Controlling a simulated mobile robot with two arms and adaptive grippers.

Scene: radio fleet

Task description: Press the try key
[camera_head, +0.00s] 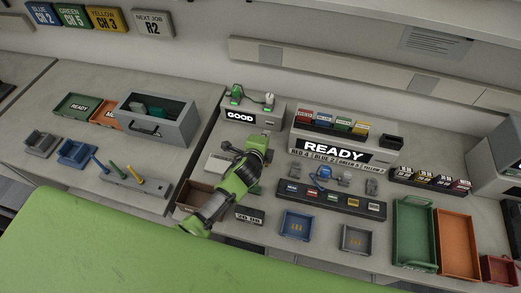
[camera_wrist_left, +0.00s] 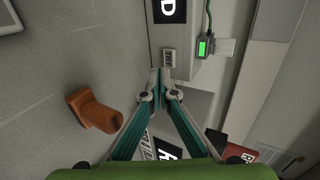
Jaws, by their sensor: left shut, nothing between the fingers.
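A grey box with a GOOD display (camera_head: 241,117) stands at the back of the bench, left of the READY board (camera_head: 333,150). In the left wrist view, the end of its display (camera_wrist_left: 169,11) shows at the top. A small light key (camera_wrist_left: 169,57) with fine marks sits on its front face; its lettering is too small to read. My left gripper (camera_head: 266,138) is in front of the box's right part. In the left wrist view, its fingertips (camera_wrist_left: 160,76) are together, empty, close to the key. Whether they touch it I cannot tell. My right gripper is out of view.
A green-lit device (camera_wrist_left: 206,46) with a cable sits on top of the box. An orange-brown piece (camera_wrist_left: 97,112) stands near my left fingers. Colour-labelled slots (camera_head: 334,121) are behind the READY board. Green (camera_head: 415,235) and orange (camera_head: 458,243) trays lie at the right.

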